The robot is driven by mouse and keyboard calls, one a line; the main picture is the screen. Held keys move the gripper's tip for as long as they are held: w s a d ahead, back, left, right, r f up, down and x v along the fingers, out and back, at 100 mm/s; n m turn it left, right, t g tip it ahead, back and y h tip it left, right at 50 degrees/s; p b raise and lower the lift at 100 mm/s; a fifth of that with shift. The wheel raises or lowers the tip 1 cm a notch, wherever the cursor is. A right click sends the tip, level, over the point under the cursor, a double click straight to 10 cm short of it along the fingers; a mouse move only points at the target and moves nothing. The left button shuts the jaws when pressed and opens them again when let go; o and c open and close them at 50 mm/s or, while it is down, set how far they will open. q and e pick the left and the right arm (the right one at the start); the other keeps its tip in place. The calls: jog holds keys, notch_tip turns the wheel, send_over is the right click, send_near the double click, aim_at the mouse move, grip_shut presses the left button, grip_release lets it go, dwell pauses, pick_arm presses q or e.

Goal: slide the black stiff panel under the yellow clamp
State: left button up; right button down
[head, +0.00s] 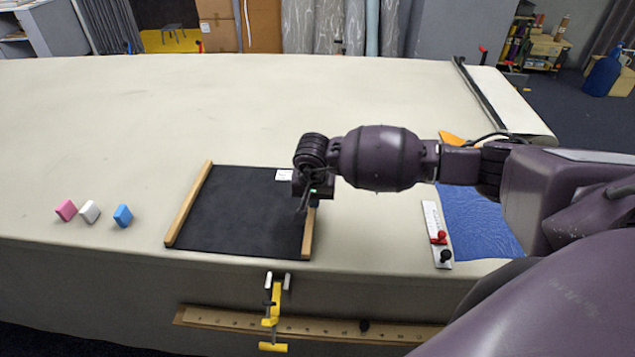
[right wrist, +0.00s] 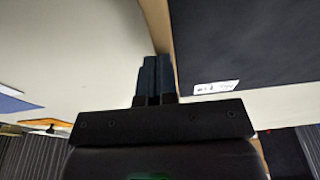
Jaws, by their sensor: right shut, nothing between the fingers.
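The black stiff panel (head: 235,215) lies flat on the table between two wooden rails, with a small white label at its far right corner. The yellow clamp (head: 274,307) sits at the table's front edge, its pale top jaw in front of the panel's near edge, with a small gap showing between them. My right gripper (head: 304,208) is over the right rail at the panel's right side. In the right wrist view its fingers (right wrist: 156,62) are together and empty, beside the rail and the panel (right wrist: 240,40). Whether they touch the rail is unclear. My left gripper is out of view.
The left rail (head: 188,205) and right rail (head: 308,238) flank the panel. Pink, white and blue blocks (head: 122,216) lie at the left. A white strip with red and black knobs (head: 434,225) and a blue sheet (head: 475,222) lie at the right. The table behind is clear.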

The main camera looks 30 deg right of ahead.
aim_at(315, 218)
jog(key=shift+s+a+f, duration=0.35)
jog(key=shift+s, duration=0.25)
jog(key=shift+s+a+f, duration=0.3)
jog(key=shift+s, duration=0.3)
jog(key=shift+r, duration=0.1)
jog(key=shift+r+p, duration=0.35)
jog(key=shift+r, duration=0.35)
jog(key=shift+w+b, duration=0.2)
jog(key=shift+b, duration=0.1)
jog(key=s+a+b, duration=0.1)
jog(key=s+a, duration=0.6)
jog(key=s, duration=0.3)
jog(key=s+a+b, duration=0.2)
jog(key=s+a, duration=0.5)
jog(key=s, duration=0.3)
jog(key=shift+s+r, duration=0.25)
jog(key=shift+s, duration=0.15)
